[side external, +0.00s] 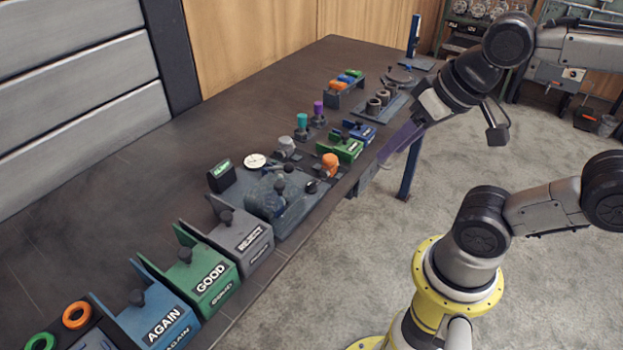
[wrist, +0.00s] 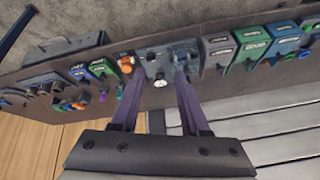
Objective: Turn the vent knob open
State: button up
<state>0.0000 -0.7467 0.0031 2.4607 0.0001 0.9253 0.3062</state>
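The grey test fixture (side external: 300,215) sits at the table's front edge, with a small black knob (side external: 311,187) on its top and several dark knobs or levers beside it. I cannot tell which is the vent knob. A white round gauge (side external: 254,160) stands at its back. In the wrist view the fixture (wrist: 160,66), a black knob (wrist: 151,57) and the gauge (wrist: 159,84) show beyond and between my fingertips. My gripper (wrist: 156,79) has two purple fingers, spread apart and empty. In the side view my gripper (side external: 384,157) hangs beyond the table's front edge, right of the fixture.
An orange cap (side external: 330,161) stands close to the fixture. Grey REJECT (side external: 252,243), green GOOD (side external: 212,278) and blue AGAIN (side external: 165,320) bins line the near front edge. Small green and blue bins (side external: 350,147) and pegs lie farther along. The back of the table is clear.

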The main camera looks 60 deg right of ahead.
jog(key=w+r+m+g, duration=0.1)
jog(key=w+r+m, duration=0.2)
jog(key=w+m, duration=0.4)
jog(key=m+g, duration=0.5)
jog(key=m, duration=0.2)
send_over(311, 182)
notch_tip(311, 182, down, 10)
notch_tip(311, 182, down, 14)
jog(key=shift+r, duration=0.2)
grip_shut()
